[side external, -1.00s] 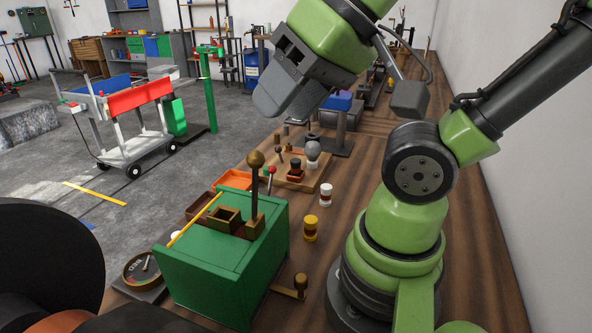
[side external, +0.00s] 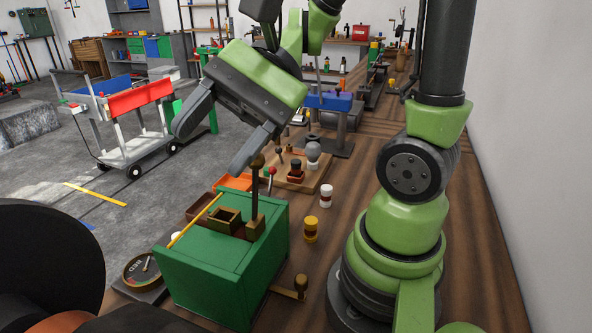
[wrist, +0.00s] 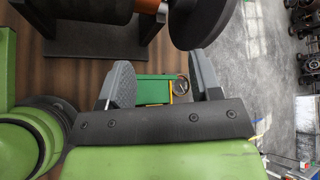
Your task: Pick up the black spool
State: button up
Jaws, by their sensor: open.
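The black spool (side external: 295,170), dark with a brownish band, stands on a wooden board on the bench in the side external view. I cannot make it out in the wrist view. My gripper (side external: 212,148) is open and empty, tilted downward above and left of the green box, and is apart from the spool. In the wrist view the two fingers of my gripper (wrist: 162,82) are spread, with part of the green box (wrist: 152,90) showing between them.
A white spool (side external: 326,195) and a yellow spool (side external: 311,228) stand on the bench. The green box (side external: 212,275) has an upright lever (side external: 255,205) close to one fingertip. A grey knob (side external: 312,150) stands beside the black spool.

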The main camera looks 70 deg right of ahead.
jog(key=w+d+f+m+t, duration=0.1)
jog(key=w+d+m+t, duration=0.6)
jog(key=w+m+t, duration=0.4)
jog(key=m+h, duration=1.7)
send_over(294, 163)
jog(key=w+a, duration=0.4)
jog(key=a, duration=0.4)
notch_tip(294, 163, down, 14)
jog(key=r, duration=0.1)
jog(key=s+d+f+m+g+h, duration=0.1)
jog(key=s+f, duration=0.1)
jog(key=s+d+f+m+g+h, duration=0.1)
jog(key=s+d+f+g, duration=0.1)
jog(key=s+f, duration=0.1)
jog(key=s+d+f+m+g+h, duration=0.1)
jog(key=s+d+f, duration=0.1)
jog(key=f, duration=0.1)
jog(key=shift+s+d+g+h, duration=0.25)
jog(key=shift+s+g+h, duration=0.15)
jog(key=shift+w+d+f, duration=0.2)
jog(key=shift+x, duration=3.25)
jog(key=shift+a, duration=0.1)
jog(key=c, duration=1.1)
